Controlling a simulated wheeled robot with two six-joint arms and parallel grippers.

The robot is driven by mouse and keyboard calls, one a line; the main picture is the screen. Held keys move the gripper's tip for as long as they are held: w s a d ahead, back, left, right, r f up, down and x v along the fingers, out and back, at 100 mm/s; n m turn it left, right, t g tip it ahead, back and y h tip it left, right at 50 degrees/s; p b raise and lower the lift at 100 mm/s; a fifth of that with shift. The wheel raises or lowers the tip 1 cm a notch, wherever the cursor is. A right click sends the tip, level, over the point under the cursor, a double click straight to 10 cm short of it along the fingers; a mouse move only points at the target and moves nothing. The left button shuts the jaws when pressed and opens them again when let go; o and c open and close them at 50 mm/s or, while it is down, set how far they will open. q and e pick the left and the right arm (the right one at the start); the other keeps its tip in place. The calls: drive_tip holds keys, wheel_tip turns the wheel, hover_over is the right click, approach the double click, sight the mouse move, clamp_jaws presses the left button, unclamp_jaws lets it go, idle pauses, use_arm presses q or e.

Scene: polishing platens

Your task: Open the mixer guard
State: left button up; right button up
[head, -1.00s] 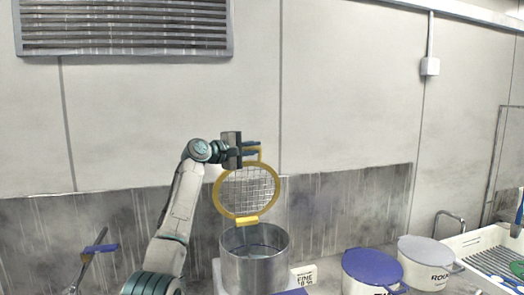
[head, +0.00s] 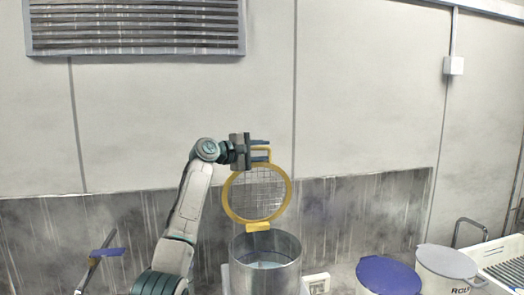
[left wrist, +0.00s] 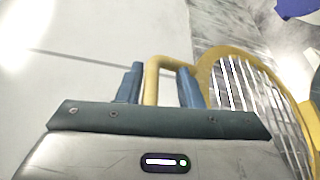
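The mixer guard (head: 257,194) is a round wire mesh in a yellow ring. It stands about upright above the back of the metal mixer pot (head: 266,272), whose top is uncovered. A yellow tab joins the ring's lower edge near the pot rim. My left gripper (head: 261,150) is at the guard's upper handle. In the left wrist view my left gripper (left wrist: 160,85) has its two blue fingers apart, with the yellow handle (left wrist: 151,82) between them and a gap showing, so it is open around the handle. The guard's mesh (left wrist: 240,85) is at the right there. My right gripper is not in view.
A blue-lidded tub (head: 388,276) and a grey-lidded tub (head: 447,262) stand right of the pot. A white tray (head: 492,252) is at the far right. The wall is close behind.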

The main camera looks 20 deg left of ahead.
use_arm(q)
drive_tip(key=shift+r, duration=0.15)
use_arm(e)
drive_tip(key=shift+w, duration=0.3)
use_arm(q)
drive_tip(key=shift+s, duration=0.1)
drive_tip(key=shift+s, duration=0.1)
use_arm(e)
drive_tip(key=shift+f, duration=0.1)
